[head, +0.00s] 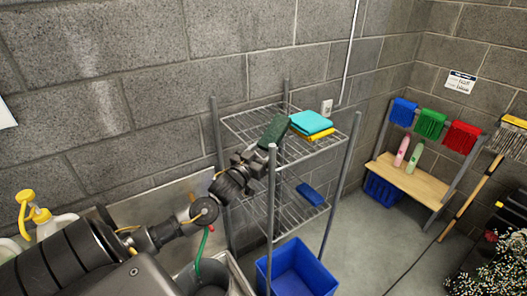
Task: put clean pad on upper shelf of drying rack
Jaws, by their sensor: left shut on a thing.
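The drying rack (271,215) is a grey metal frame with wire shelves in the middle of the head view. A dark green pad (274,130) is in my left gripper (260,152), which is shut on it. The gripper and pad are at the upper shelf (246,124), toward its middle. The pad is tilted, and I cannot tell whether it touches the wires. A folded teal cloth (311,121) lies over a yellow one (318,135) just right of the pad on the upper shelf. My right gripper is not in view.
A blue pad or sponge (311,194) lies on the lower shelf. A blue bin (298,268) stands below. A steel sink (235,278) with a green hose (200,250) is at the front. The upper shelf's left back part looks bare.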

